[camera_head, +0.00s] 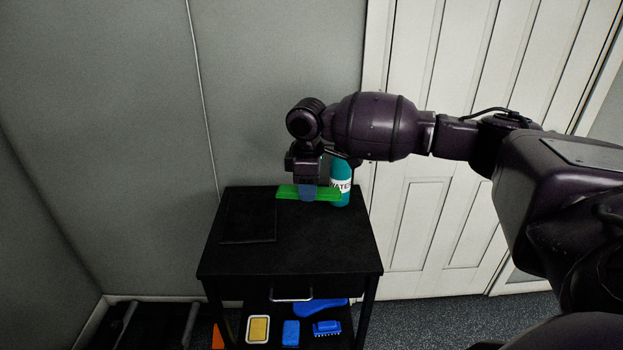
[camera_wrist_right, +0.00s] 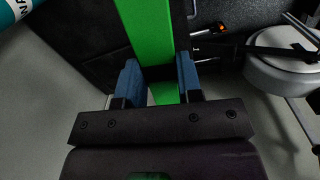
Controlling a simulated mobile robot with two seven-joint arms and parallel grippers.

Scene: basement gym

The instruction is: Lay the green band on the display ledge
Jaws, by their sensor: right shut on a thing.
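The green band (camera_head: 289,191) is a flat, bright green strip. My right gripper (camera_head: 307,194) points down over the rear of a black cart and is shut on the band. In the right wrist view, the blue fingers (camera_wrist_right: 158,80) sit on both sides of the band (camera_wrist_right: 150,28). The band extends out past both sides of the fingers. I cannot tell how high it is above the cart top (camera_head: 300,245). A dark rectangular panel (camera_head: 248,220) lies on the cart's left part; I cannot tell whether it is the display ledge. My left gripper is out of view.
A teal bottle (camera_head: 341,185) with a white label stands right behind the band's right end. The cart's lower shelf holds a yellow sponge (camera_head: 258,330), a blue block (camera_head: 291,333) and a blue brush (camera_head: 327,328). The front of the cart top is clear. A white door stands behind.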

